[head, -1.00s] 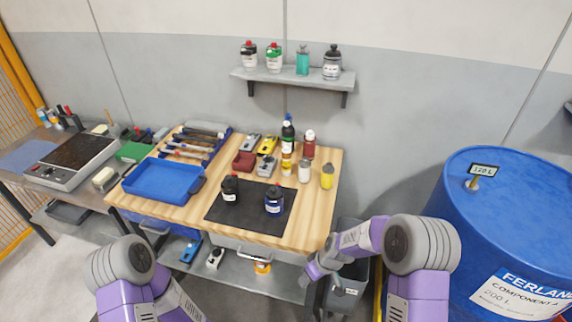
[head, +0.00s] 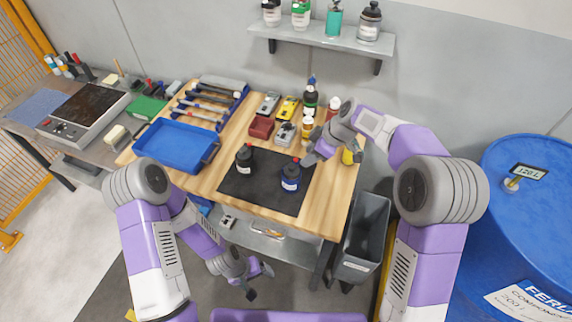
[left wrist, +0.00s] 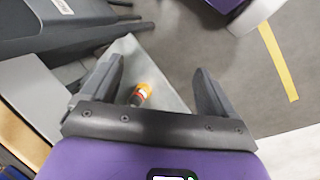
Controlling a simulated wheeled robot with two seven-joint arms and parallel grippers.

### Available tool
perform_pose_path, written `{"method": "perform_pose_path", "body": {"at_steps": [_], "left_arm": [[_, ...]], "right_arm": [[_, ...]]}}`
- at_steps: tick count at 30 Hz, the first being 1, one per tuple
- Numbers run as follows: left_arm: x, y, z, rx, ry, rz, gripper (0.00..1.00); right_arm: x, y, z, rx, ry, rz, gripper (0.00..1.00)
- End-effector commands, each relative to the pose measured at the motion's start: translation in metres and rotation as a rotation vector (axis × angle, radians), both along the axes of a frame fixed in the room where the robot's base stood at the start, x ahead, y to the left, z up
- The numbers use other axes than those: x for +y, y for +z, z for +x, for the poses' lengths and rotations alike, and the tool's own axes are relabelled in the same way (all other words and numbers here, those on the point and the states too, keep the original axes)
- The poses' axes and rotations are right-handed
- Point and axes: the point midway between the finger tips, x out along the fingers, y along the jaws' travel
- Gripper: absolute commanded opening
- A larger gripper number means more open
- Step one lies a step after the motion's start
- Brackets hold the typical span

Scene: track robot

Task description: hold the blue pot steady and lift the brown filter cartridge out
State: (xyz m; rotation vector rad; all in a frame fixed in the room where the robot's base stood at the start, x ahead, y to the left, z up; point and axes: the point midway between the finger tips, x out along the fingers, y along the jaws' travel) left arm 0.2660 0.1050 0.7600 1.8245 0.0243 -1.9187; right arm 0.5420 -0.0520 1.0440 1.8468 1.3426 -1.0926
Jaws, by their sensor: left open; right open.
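The blue pot (head: 291,178) stands upright on the black mat (head: 262,197), towards its right side. Its top looks dark, and I cannot make out the brown filter cartridge at this size. My left gripper (head: 262,281) is low in front of the bench, below the bench top and well away from the pot. In the left wrist view its open jaws (left wrist: 158,75) hold nothing.
A blue tray (head: 178,147) is at the bench's left. Several bottles and small parts stand behind the mat. A grey bin (head: 364,235) is right of the bench. An orange-capped container (left wrist: 140,94) is beyond my left jaws.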

Motion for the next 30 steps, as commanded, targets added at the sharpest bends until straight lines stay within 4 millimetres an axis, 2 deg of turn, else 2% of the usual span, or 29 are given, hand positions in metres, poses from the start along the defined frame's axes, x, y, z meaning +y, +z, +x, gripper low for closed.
{"method": "perform_pose_path", "body": {"at_steps": [5, 11, 14, 17, 20, 22, 24, 27, 30], "left_arm": [[0.005, 0.017, 0.017, 0.114, 0.229, -0.023, 0.98], [-0.005, 0.047, 0.043, 0.238, 0.506, -0.14, 0.98], [-0.012, 0.067, 0.063, 0.285, 0.642, -0.231, 0.98], [-0.021, 0.089, 0.09, 0.327, 0.787, -0.346, 0.98], [-0.028, 0.114, 0.126, 0.37, 0.938, -0.49, 0.98], [-0.033, 0.131, 0.158, 0.411, 1.049, -0.608, 0.98], [-0.04, 0.139, 0.19, 0.481, 1.153, -0.716, 0.98], [-0.046, 0.147, 0.224, 0.564, 1.25, -0.83, 0.98], [-0.049, 0.155, 0.247, 0.624, 1.308, -0.915, 0.98]], "right_arm": [[0.0, 0.0, 0.0, 0.001, -0.001, -0.001, 0.43], [0.0, -0.001, 0.0, 0.001, -0.002, -0.001, 0.43], [0.0, -0.001, 0.0, 0.001, -0.002, -0.001, 0.43], [0.0, -0.001, 0.0, 0.001, -0.002, -0.001, 0.43], [0.0, -0.001, 0.0, 0.001, -0.002, -0.001, 0.43], [0.0, -0.001, 0.0, 0.001, -0.002, -0.001, 0.43], [0.0, -0.001, 0.0, 0.001, -0.002, -0.001, 0.43], [0.0, -0.001, 0.0, 0.001, -0.002, -0.001, 0.43], [0.0, -0.001, 0.0, 0.001, -0.002, -0.001, 0.43]]}}
